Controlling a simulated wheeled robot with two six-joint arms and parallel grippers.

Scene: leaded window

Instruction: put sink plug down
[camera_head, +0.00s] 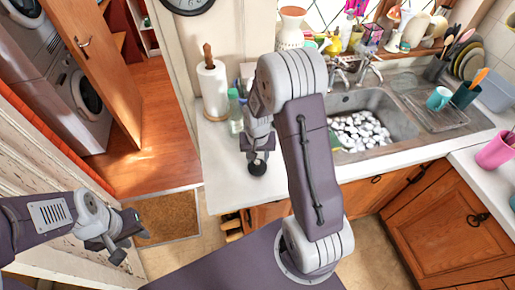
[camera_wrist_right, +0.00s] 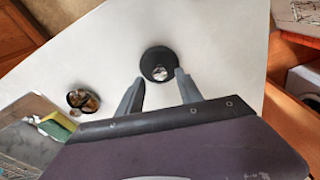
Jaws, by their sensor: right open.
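The sink plug is a round black disc with a shiny centre. In the right wrist view the plug (camera_wrist_right: 158,52) is on the white worktop, just beyond and between my right gripper's fingertips (camera_wrist_right: 159,77). The fingers stand apart, with nothing clamped between them. In the head view the black plug (camera_head: 257,169) shows at the worktop's left part, directly below my right gripper (camera_head: 257,154). Whether a finger touches it is unclear. My left gripper (camera_head: 122,248) hangs over the floor at the lower left, away from the plug; its finger gap is not clear.
The metal sink (camera_head: 395,112) with white pebble-like pieces (camera_head: 358,132) lies right of my right arm. A paper towel roll (camera_head: 213,90) and a bottle (camera_head: 235,108) stand behind the plug. A small dark dish (camera_wrist_right: 83,100) and a sponge (camera_wrist_right: 57,125) are near the sink.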

